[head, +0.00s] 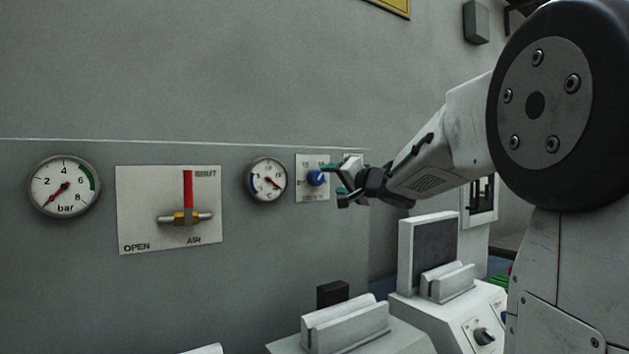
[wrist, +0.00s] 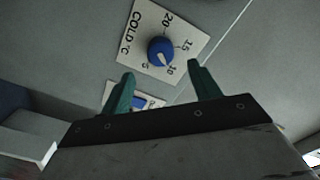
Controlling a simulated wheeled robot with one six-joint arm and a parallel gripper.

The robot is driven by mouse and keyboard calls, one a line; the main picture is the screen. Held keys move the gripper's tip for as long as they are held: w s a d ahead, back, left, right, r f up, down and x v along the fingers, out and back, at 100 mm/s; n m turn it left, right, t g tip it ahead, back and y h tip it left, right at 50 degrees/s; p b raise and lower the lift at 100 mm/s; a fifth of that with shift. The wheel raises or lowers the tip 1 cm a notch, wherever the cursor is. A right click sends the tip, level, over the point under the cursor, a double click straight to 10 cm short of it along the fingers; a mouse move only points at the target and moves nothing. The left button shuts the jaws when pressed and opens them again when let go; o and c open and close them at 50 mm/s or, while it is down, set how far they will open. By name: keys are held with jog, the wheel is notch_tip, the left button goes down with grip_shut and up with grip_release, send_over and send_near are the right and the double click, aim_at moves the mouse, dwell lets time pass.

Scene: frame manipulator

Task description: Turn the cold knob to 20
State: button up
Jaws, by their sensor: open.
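The cold knob (head: 316,178) is a round blue knob on a white plate on the grey wall panel. No contact shows.
A round gauge (head: 266,180) is left of the knob plate, then a red-marked air valve (head: 187,217) and a bar gauge (head: 65,187). Another white plate with blue on it (wrist: 149,101) shows between my fingers. White consoles (head: 430,256) stand below my arm.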

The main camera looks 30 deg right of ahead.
aim_at(319, 179)
jog(key=w, duration=0.6)
jog(key=shift+w+a, duration=0.2)
jog(key=shift+w, duration=0.15)
jog(key=c, duration=1)
